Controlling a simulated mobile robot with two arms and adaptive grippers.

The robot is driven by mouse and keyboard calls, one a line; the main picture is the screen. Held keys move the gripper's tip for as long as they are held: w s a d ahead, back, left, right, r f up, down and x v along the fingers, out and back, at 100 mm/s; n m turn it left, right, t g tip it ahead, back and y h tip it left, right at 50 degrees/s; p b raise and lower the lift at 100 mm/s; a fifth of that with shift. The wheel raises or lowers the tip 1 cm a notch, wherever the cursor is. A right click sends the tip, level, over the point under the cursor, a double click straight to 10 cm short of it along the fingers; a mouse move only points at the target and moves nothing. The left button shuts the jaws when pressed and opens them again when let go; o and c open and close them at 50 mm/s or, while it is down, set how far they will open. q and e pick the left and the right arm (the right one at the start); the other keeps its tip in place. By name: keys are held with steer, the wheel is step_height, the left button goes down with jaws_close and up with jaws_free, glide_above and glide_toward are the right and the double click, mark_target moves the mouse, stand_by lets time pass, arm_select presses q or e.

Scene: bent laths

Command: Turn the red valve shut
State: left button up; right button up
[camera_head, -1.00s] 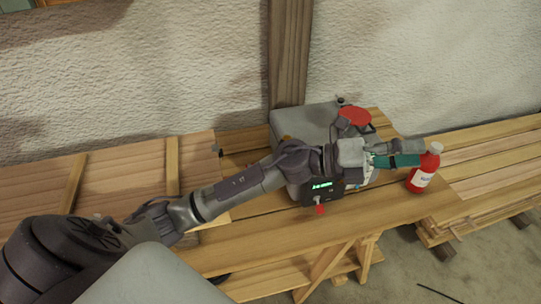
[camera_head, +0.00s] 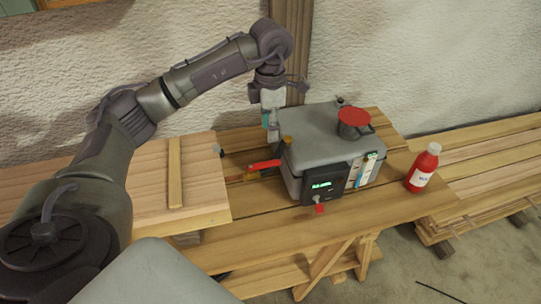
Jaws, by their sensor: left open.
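A red lever (camera_head: 264,164), which looks like the valve handle, sticks out to the left of the grey box (camera_head: 320,132), near brass-coloured fittings. It lies roughly level, pointing left. My left gripper (camera_head: 271,127) points down at the box's back left corner, above and behind the lever. It is open and appears apart from the lever; its fingertips are small and partly overlap the box edge. My right gripper is out of view.
The box stands on a wooden bench (camera_head: 280,225) and has a green-lit display (camera_head: 321,185) and a small red-tipped switch (camera_head: 319,208). A red-topped pot (camera_head: 354,120) sits on it. A red bottle (camera_head: 423,170) stands to the right. Boards (camera_head: 110,185) lie left.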

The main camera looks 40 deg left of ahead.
mark_target(270, 163)
arm_select(q)
step_height(270, 163, down, 10)
steer(key=p, duration=0.2)
steer(key=shift+r+p, duration=0.2)
steer(key=shift+p, duration=0.2)
steer(key=shift+f, duration=0.65)
jaws_close()
